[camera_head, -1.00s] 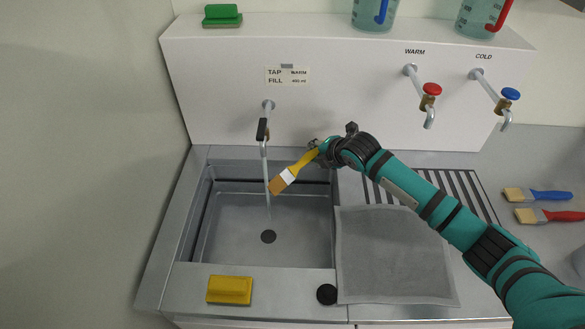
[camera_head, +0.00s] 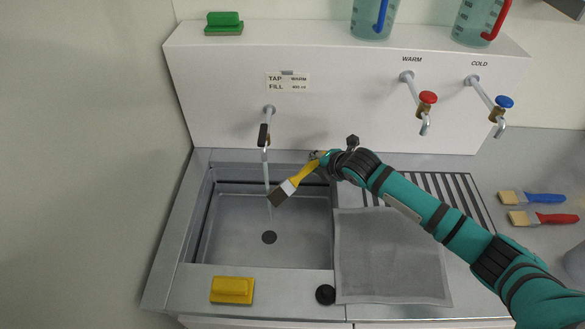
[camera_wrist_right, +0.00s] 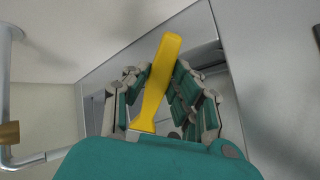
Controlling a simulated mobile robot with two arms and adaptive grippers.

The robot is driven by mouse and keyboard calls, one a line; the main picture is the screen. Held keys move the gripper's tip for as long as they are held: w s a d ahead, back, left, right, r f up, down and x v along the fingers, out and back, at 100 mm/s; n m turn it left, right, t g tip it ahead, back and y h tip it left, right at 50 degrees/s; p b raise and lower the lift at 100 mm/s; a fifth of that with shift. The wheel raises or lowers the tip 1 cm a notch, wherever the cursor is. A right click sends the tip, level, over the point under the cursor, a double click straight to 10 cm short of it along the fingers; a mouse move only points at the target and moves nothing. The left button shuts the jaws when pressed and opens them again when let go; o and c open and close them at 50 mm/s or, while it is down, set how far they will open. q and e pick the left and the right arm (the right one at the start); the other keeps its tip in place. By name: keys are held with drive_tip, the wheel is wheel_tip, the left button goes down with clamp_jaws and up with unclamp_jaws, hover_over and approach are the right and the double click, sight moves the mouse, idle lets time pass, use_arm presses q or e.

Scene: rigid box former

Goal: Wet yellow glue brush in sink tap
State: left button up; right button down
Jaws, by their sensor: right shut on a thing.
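The yellow glue brush (camera_head: 303,174) is held by my right gripper (camera_head: 322,159) over the sink. Its bristles point down and left and are dark brown, next to the water stream from the tap. In the right wrist view the yellow handle (camera_wrist_right: 159,80) lies between the fingers of my right gripper (camera_wrist_right: 160,85). The tap (camera_head: 267,125) is on the white panel, with a thin stream of water running down toward the drain (camera_head: 269,237) of the sink (camera_head: 220,225). I cannot tell whether the bristles touch the stream. My left gripper is not in view.
A blue brush (camera_head: 545,197) and a red brush (camera_head: 555,218) lie at the right. A grey cloth (camera_head: 390,260), a black plug (camera_head: 326,294) and a yellow sponge (camera_head: 232,290) are near the sink. WARM (camera_head: 427,97) and COLD (camera_head: 504,102) taps are on the panel.

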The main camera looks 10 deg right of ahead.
drive_tip(key=shift+s+d+p, duration=0.3)
drive_tip(key=shift+s+p, duration=0.25)
drive_tip(key=shift+s, duration=0.3)
drive_tip(key=shift+s+d+p, duration=0.25)
drive_tip(key=shift+s+p, duration=0.3)
drive_tip(key=shift+s, duration=0.35)
drive_tip(key=shift+s+d+p, duration=0.3)
drive_tip(key=shift+s+p, duration=0.25)
drive_tip(key=shift+s, duration=0.3)
drive_tip(key=p+v, duration=0.6)
drive_tip(key=shift+s+p, duration=0.2)
drive_tip(key=shift+p, duration=0.2)
